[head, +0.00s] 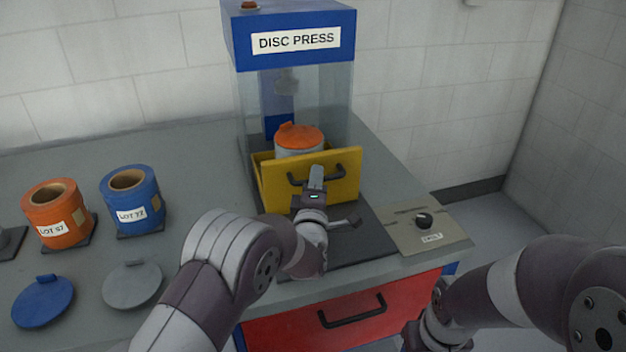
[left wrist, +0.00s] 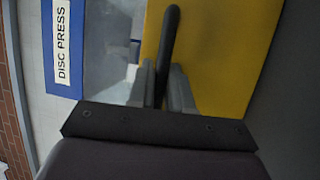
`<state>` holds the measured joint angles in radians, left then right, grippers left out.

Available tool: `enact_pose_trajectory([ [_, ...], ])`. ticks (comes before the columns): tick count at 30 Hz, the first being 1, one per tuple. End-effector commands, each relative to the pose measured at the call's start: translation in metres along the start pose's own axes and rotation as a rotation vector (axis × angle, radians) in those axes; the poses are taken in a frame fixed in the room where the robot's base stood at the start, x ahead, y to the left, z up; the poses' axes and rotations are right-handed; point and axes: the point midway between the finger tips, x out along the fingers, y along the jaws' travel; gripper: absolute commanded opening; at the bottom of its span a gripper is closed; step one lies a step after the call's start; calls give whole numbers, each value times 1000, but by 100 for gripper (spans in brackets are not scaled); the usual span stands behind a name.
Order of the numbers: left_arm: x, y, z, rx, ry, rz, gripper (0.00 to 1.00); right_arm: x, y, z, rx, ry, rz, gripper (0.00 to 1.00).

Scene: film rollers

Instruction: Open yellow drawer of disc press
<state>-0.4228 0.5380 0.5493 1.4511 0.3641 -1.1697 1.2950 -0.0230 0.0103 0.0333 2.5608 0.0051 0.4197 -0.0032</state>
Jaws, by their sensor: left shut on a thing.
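The disc press (head: 292,42) is a blue-topped, clear-walled box on the grey counter, and its label also shows in the left wrist view (left wrist: 62,45). Its yellow drawer (head: 338,186) faces me, its front standing forward of the press body, so it looks at least partly out. A grey canister with an orange lid (head: 299,137) shows behind the drawer front. My left gripper (head: 316,178) is shut on the drawer's dark bar handle (head: 334,172); the left wrist view shows both fingers around this handle (left wrist: 168,50). My right gripper is out of view; only my right arm shows.
An orange roller (head: 58,213) and a blue roller (head: 132,199) stand at the left, with a blue lid (head: 43,300) and a grey lid (head: 132,284) before them. A knob panel (head: 423,229) is at right. A red drawer (head: 352,311) is below.

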Motion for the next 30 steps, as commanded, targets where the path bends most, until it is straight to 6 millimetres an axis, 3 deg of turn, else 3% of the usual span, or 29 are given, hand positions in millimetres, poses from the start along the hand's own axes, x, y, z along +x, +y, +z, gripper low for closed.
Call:
enact_pose_trajectory([
  [9, -69, 13, 30, 0, -3, 3, 0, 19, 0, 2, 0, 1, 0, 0],
  [15, -102, 20, 43, -1, -3, 3, 0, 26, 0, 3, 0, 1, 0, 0],
  [21, -120, 25, 50, 1, -1, 3, 0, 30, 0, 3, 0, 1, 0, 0],
  [30, -128, 27, 53, 1, 0, 2, 0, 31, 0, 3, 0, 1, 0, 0],
])
